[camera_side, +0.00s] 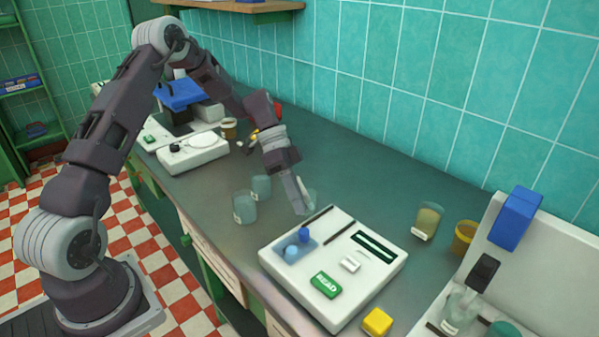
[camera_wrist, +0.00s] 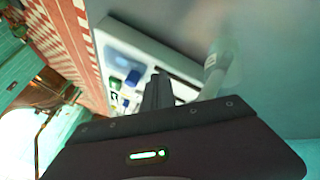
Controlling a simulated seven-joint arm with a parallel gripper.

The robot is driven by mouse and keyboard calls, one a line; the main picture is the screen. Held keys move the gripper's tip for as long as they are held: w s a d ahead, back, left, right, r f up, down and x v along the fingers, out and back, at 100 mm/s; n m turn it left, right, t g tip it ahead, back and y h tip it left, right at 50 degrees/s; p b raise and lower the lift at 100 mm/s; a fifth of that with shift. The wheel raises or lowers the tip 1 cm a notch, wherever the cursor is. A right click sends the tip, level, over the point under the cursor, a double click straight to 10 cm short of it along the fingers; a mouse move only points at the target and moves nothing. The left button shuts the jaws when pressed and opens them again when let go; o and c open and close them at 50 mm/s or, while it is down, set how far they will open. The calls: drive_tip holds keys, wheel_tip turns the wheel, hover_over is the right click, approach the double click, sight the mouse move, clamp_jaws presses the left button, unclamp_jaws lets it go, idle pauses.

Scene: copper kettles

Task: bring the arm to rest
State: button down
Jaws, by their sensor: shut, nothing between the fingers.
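My gripper (camera_side: 302,208) hangs low over the grey counter (camera_side: 212,215), pointing down, at the back left corner of a white panel device (camera_side: 330,268). Its fingers are together with nothing between them. In the wrist view the dark fingers (camera_wrist: 158,88) reach toward the same white panel (camera_wrist: 150,45). A clear glass (camera_side: 311,196) stands just behind the fingertips, partly hidden by them. It also shows in the wrist view (camera_wrist: 217,66), blurred, to the right of the fingers. I cannot tell whether the fingers touch the panel or the glass.
Two glass beakers (camera_side: 244,207) (camera_side: 261,187) stand left of my gripper. A yellowish jar (camera_side: 427,221) and an amber jar (camera_side: 464,238) stand right. A yellow cube (camera_side: 377,321) is at the front. The tiled wall (camera_side: 420,90) bounds the back. A shelf (camera_side: 245,6) hangs above.

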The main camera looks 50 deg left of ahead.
drive_tip(key=s+v, duration=0.1)
drive_tip(key=v, duration=0.9)
drive_tip(key=s+d+r+n+y, duration=0.25)
drive_tip(key=s+d+r, duration=0.2)
drive_tip(key=r, duration=0.25)
drive_tip(key=s+d+r+n+t+y, duration=0.2)
drive_tip(key=s+d+n+t, duration=0.1)
drive_tip(key=s, duration=0.8)
drive_tip(key=s+d+r+n+t+y, duration=0.3)
drive_tip(key=s+n, duration=0.1)
drive_tip(key=s, duration=0.7)
drive_tip(key=shift+d+r+n, duration=0.15)
drive_tip(key=shift+n, duration=0.2)
